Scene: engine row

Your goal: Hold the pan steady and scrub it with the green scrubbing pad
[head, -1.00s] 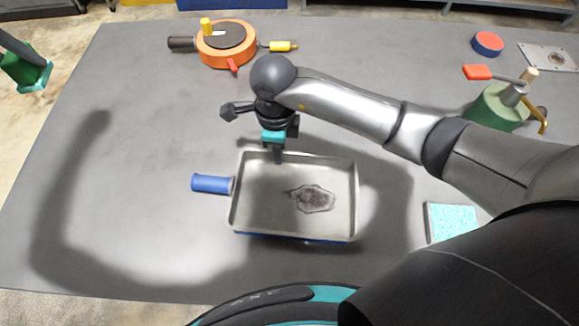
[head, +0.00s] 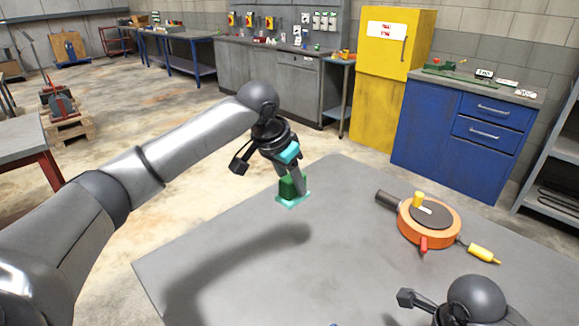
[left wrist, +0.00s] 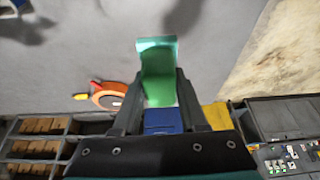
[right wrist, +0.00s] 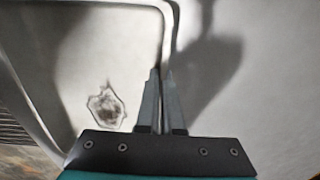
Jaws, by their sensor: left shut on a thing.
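The green scrubbing pad (head: 292,192), a green grip on a thin teal base, is held above the table's far left corner. My left gripper (head: 299,172) is shut on its grip; the pad (left wrist: 157,75) also shows between the fingers in the left wrist view. The pan (right wrist: 60,45) appears only in the right wrist view, pale metal with a dark stain (right wrist: 106,106) on its floor. My right gripper (right wrist: 161,73) has its fingers close together at the pan's wall, seemingly with the rim between them. In the head view only my right wrist shows, at the bottom edge.
An orange round device (head: 430,222) with a black handle and a yellow-tipped lead lies on the grey table (head: 345,260). The table between it and the pad is clear. A yellow cabinet (head: 385,80) and blue drawers (head: 455,135) stand behind.

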